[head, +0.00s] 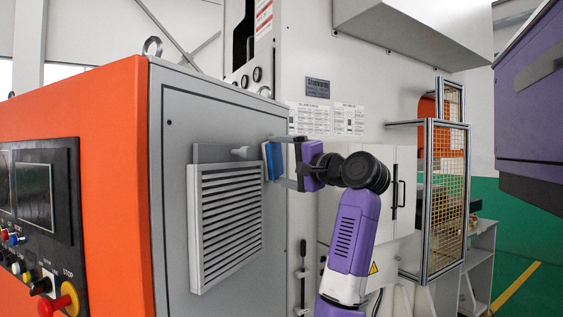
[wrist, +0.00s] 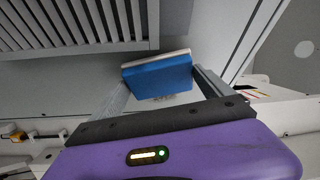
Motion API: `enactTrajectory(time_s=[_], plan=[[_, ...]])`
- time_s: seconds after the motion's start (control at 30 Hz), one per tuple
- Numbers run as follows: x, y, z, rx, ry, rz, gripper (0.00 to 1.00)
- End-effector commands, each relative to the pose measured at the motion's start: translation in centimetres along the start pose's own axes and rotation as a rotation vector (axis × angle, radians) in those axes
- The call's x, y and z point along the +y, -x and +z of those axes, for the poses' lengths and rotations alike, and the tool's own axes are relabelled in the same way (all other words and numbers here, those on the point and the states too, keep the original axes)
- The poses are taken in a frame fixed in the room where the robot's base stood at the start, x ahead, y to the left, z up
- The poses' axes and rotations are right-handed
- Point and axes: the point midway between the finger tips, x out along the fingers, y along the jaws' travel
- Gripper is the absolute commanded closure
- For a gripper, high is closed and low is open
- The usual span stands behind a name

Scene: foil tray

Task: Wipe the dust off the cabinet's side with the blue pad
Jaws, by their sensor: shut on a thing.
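The cabinet's grey side (head: 175,220) stands upright beside its orange front, with a louvred vent (head: 228,220) raised from it. My gripper (head: 285,163) is at the upper right of the vent, shut on the blue pad (head: 268,161). In the wrist view the pad (wrist: 160,77) sits between the two fingers, its pale edge towards the cabinet. I cannot tell whether the pad touches the side. A darker grey strip (head: 212,153) lies along the vent's top, with a small pale shape beside the pad. I cannot make out the dust clearly.
The vent projects just left of the pad. A control panel with buttons and a red knob (head: 71,299) is on the orange front. A yellow mesh guard (head: 446,195) stands right of my arm. Green floor (head: 520,240) is open at the far right.

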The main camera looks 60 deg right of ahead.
Motion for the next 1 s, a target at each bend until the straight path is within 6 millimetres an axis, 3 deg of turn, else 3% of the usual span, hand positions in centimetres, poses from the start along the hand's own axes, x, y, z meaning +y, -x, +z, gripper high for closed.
enactTrajectory(time_s=[1.0], plan=[[0.0,-1.5,0.5,0.0,0.0,0.0,0.42]])
